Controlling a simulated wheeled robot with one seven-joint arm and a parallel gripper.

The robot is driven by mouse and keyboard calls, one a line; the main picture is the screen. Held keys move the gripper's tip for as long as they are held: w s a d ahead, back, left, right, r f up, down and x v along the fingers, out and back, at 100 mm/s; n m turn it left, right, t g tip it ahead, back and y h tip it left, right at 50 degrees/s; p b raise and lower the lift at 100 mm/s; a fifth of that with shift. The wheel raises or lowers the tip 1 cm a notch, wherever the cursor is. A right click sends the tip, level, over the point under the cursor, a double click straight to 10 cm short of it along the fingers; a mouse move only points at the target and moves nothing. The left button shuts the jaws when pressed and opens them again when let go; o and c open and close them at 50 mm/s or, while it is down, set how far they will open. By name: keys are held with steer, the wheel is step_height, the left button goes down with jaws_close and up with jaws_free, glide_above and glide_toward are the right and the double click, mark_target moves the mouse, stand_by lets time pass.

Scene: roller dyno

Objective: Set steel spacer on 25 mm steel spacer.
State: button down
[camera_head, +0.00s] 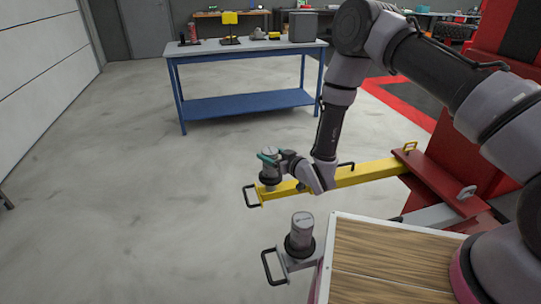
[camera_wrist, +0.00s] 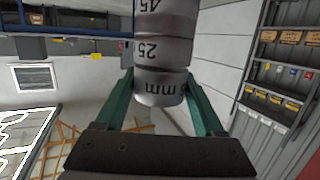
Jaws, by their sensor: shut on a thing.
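My gripper (camera_head: 269,159) has teal fingers and is at the outer end of the yellow lift arm (camera_head: 366,173). In the wrist view my gripper (camera_wrist: 160,86) is shut on a short steel spacer (camera_wrist: 158,92) whose marking is partly cut off, ending in "mm". Right against it, in line, is the 25 mm steel spacer (camera_wrist: 160,52), marked "25". Beyond that is a piece marked "45" (camera_wrist: 160,16). A thin dark seam separates the held spacer from the 25 mm one; I cannot tell whether they touch. In the head view the stack (camera_head: 270,178) is partly hidden by my fingers.
A grey lift arm (camera_head: 288,262) with another cylinder stack (camera_head: 301,228) on its end is nearer, left of a wood-topped surface (camera_head: 390,255). The red lift post (camera_head: 440,180) is at right. A blue workbench (camera_head: 245,99) stands behind. The floor at left is clear.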

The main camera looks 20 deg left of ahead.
steer(key=shift+f, duration=0.2)
jaws_free()
steer(key=shift+r, duration=0.15)
steer(key=v, duration=1.2)
